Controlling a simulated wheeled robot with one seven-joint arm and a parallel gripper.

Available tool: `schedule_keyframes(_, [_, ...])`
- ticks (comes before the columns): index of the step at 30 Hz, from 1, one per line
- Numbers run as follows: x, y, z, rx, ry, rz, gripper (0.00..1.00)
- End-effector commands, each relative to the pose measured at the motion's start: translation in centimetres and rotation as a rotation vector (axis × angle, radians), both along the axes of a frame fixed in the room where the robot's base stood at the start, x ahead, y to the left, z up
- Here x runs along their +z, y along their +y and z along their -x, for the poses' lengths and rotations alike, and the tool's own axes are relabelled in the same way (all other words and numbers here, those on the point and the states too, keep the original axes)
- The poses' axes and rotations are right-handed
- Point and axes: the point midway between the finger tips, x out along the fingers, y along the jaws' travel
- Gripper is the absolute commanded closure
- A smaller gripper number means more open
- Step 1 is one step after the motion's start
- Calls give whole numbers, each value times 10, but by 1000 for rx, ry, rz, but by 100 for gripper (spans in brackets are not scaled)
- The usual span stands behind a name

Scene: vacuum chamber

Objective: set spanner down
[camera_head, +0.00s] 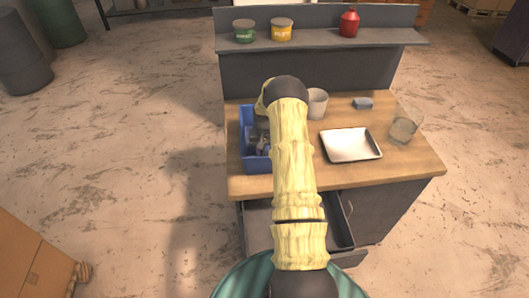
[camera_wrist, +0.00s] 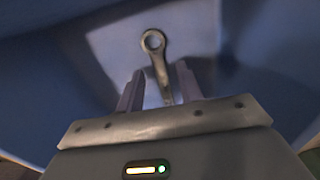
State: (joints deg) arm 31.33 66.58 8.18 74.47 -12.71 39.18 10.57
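The metal spanner (camera_wrist: 158,62) shows in the wrist view, its ring end pointing up the picture, inside the blue bin. My gripper (camera_wrist: 160,72) is open inside the bin. Its two fingers stand on either side of the spanner's handle, with a gap visible on both sides. The handle's lower end is hidden behind the gripper body. In the head view the blue bin (camera_head: 248,157) stands at the left of the wooden worktop, and my arm covers its right side. My gripper is only partly visible there, and the spanner cannot be made out.
On the worktop (camera_head: 300,184) are a white tray (camera_head: 350,144), a pale cup (camera_head: 317,103), a clear glass (camera_head: 404,126) and a small grey-blue block (camera_head: 363,103). A shelf behind holds two tins and a red bottle (camera_head: 349,23). An open drawer (camera_head: 344,222) juts out below the front edge.

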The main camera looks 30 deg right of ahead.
Motion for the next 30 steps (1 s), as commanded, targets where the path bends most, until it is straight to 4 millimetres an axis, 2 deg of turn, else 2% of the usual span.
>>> schedule_keyframes(5, [26, 0, 0, -1, -4, 2, 64])
schedule_keyframes(15, [91, 1, 0, 0, -3, 3, 64])
schedule_keyframes(18, [103, 1, 1, 0, -1, 2, 64])
schedule_keyframes(22, [111, 2, 1, -1, 1, 0, 64])
schedule_keyframes(30, [112, 2, 1, 0, 1, 0, 64])
